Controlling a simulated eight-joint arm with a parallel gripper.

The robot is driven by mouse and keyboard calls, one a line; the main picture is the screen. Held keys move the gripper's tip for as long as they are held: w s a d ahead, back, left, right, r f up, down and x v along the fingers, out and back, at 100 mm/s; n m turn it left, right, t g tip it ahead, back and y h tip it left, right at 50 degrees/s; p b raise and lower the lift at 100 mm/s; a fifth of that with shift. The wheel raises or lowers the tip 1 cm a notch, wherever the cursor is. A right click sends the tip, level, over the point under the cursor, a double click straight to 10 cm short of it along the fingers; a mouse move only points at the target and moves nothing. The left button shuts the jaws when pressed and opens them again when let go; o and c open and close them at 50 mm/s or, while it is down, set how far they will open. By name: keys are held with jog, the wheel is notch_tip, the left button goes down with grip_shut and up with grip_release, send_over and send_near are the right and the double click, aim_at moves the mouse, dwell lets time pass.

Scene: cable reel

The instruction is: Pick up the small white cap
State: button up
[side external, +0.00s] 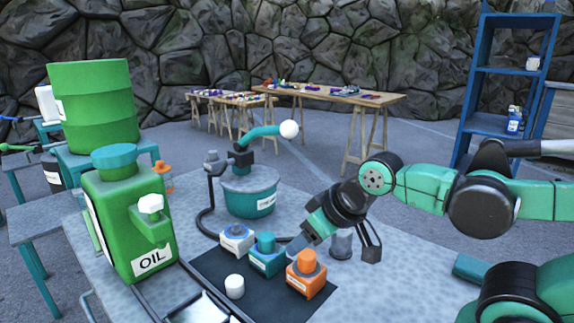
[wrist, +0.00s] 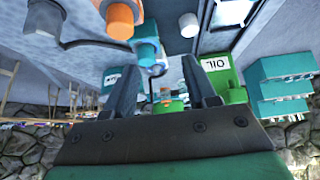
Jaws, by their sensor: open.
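The small white cap (side external: 235,286) is a short white cylinder standing on the dark mat, left of the orange block, in the side view. It also shows near the top of the wrist view (wrist: 188,25), beyond and outside the fingers. My gripper (side external: 298,244) is tilted down to the left, close above the teal and orange blocks, right of the cap and apart from it. In the wrist view my gripper (wrist: 160,64) has its two dark fingers spread with nothing held between them. I cannot tell whether the fingertips touch a block.
An orange-knobbed block (side external: 306,276), a teal block (side external: 267,258) and a white block (side external: 236,240) stand in a row on the dark mat (side external: 215,271). A green oil can (side external: 120,225) with a white hexagonal cap stands left. A teal pot (side external: 249,198) with a hose stands behind.

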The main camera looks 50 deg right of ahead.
jog(key=n+g, duration=0.7)
jog(key=n, duration=0.2)
send_over(234, 280)
notch_tip(234, 280, down, 7)
jog(key=shift+s+d+f, duration=0.1)
jog(key=shift+s+f, duration=0.05)
jog(key=shift+f, duration=3.15)
